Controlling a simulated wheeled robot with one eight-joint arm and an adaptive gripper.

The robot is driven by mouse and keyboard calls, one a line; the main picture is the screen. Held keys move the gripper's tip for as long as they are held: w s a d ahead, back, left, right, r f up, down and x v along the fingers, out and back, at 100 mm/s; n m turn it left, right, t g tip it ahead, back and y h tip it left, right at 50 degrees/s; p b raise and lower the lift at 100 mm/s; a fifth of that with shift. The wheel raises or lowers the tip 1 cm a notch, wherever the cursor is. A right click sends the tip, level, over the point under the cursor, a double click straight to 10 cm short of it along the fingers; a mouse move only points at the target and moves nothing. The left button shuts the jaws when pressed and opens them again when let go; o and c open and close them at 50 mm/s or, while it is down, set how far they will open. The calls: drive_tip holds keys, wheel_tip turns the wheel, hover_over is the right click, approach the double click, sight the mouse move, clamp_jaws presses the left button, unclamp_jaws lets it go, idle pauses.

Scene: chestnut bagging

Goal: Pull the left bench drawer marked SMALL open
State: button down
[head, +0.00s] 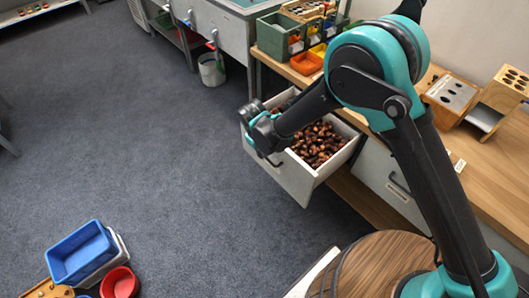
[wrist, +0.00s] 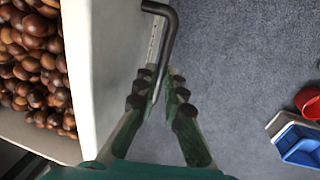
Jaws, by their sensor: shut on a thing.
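The left bench drawer (head: 297,178) stands well out from the bench and is full of brown chestnuts (head: 318,146). In the wrist view its pale front wall (wrist: 98,50) runs up the left side, with chestnuts (wrist: 32,70) behind it. My gripper (head: 262,142) is at the outer face of the drawer front. In the wrist view its fingers (wrist: 160,82) are closed on the dark bar handle (wrist: 168,22), whose bent end sticks out beyond the fingertips. The drawer's SMALL marking cannot be read here.
A second drawer (head: 378,172) to the right is shut, with a dark handle and a small label. The wooden bench top (head: 460,165) carries bins and wooden blocks.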

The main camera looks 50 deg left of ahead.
drive_tip(key=c, duration=1.6)
unclamp_jaws()
wheel_tip(320, 180, up, 12)
drive_tip(key=s, duration=0.2)
drive_tip(key=shift+s+f, duration=0.1)
